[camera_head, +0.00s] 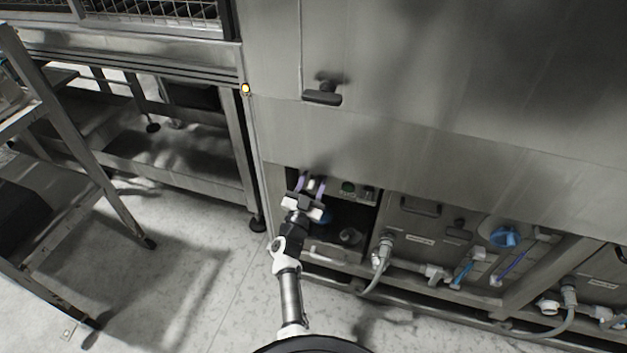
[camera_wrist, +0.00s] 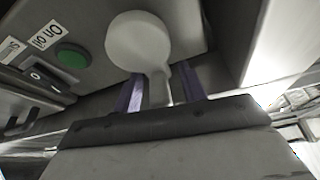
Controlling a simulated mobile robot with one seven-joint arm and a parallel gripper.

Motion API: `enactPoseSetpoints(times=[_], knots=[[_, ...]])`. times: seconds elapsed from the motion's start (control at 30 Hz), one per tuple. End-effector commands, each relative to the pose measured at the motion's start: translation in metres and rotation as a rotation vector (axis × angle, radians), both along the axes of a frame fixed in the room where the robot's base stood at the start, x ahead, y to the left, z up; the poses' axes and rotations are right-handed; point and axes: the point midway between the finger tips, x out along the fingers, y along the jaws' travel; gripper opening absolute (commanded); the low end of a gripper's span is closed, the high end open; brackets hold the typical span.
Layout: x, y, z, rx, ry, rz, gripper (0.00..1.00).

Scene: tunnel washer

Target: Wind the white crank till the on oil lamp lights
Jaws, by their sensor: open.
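The white crank (camera_wrist: 138,42) shows in the wrist view as a round white disc with a narrow stem below it. My gripper (camera_wrist: 160,88) is open, with one purple finger on each side of the stem; I cannot tell whether either finger touches it. A round green lamp (camera_wrist: 72,55) with an "On oil" label (camera_wrist: 45,36) is left of the crank; it looks dull green, without a clear glow. In the head view my gripper (camera_head: 312,183) reaches into the machine's low recess, and the green lamp (camera_head: 348,187) is just right of it.
A black switch (camera_wrist: 35,77) sits below the lamp. A steel panel (camera_head: 420,130) overhangs the recess. Hoses and valves with a blue knob (camera_head: 505,237) line the right. A small amber light (camera_head: 245,89) glows at upper left. Floor (camera_head: 165,265) is clear between my arm and the steps (camera_head: 80,185).

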Motion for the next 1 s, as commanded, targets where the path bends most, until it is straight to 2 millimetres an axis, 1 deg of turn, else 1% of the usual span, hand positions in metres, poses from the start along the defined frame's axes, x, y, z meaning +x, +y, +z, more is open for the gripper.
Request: enactPoseSetpoints(times=[0.27,0.5,0.57,0.77,1.0], knots=[[0.0010,-0.0006,0.0003,0.000,0.000,0.000,0.41],[0.0008,-0.0006,0.0003,0.000,0.000,0.000,0.10],[0.0007,-0.0006,0.0003,0.000,0.000,0.000,0.03],[0.0005,-0.0013,0.0003,0.014,-0.004,-0.001,0.03],[-0.0009,-0.0054,0.0004,0.101,-0.033,-0.001,0.03]])
